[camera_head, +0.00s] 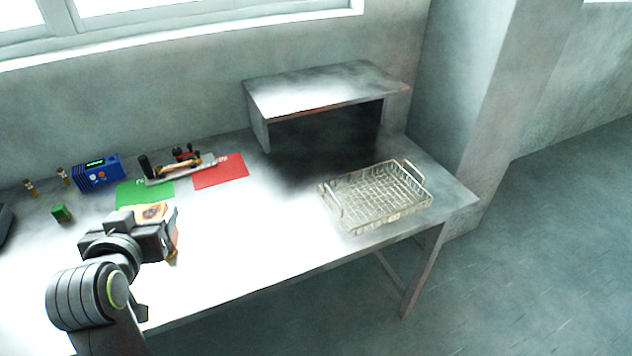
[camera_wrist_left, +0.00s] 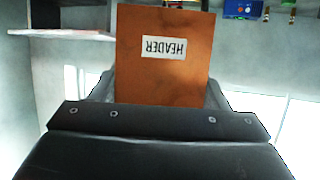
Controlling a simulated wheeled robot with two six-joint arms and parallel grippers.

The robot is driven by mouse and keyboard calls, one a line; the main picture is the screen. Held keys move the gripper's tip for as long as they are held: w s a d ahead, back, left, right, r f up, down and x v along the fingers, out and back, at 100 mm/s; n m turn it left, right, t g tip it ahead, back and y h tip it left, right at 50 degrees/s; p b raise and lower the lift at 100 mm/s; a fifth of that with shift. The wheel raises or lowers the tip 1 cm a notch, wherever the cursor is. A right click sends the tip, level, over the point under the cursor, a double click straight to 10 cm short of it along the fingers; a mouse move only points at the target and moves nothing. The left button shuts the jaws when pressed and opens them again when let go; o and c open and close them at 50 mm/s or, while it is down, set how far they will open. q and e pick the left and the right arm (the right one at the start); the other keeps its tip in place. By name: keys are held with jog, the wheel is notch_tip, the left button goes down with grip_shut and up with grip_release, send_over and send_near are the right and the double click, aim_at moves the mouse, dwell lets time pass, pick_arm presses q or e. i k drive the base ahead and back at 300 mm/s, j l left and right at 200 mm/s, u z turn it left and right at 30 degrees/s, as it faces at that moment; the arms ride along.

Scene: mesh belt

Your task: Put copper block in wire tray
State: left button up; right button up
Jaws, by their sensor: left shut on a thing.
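The copper block (camera_wrist_left: 165,75) is an orange-brown block with a white label reading "HEADER", upside down in the left wrist view. My left gripper (camera_wrist_left: 165,100) is shut on it. In the head view my left gripper (camera_head: 160,228) is over the left part of the table, and a little of the copper block (camera_head: 152,211) shows beyond it. The wire tray (camera_head: 378,196) stands at the right end of the table, well to the right of my gripper, and looks empty. My right gripper is in neither view.
A green mat (camera_head: 143,192) and a red mat (camera_head: 222,172) lie behind my gripper, near a clamp-like tool (camera_head: 182,165). A metal shelf (camera_head: 325,90) stands behind the tray. The table's middle is clear.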

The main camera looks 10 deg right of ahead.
aim_at(388, 192)
jog(key=i+l, duration=0.1)
jog(key=l, duration=1.4)
jog(key=i+l, duration=0.15)
jog(key=l, duration=0.55)
jog(key=i+l, duration=0.1)
jog(key=l, duration=0.65)
jog(key=i+l, duration=0.1)
jog(key=l, duration=0.65)
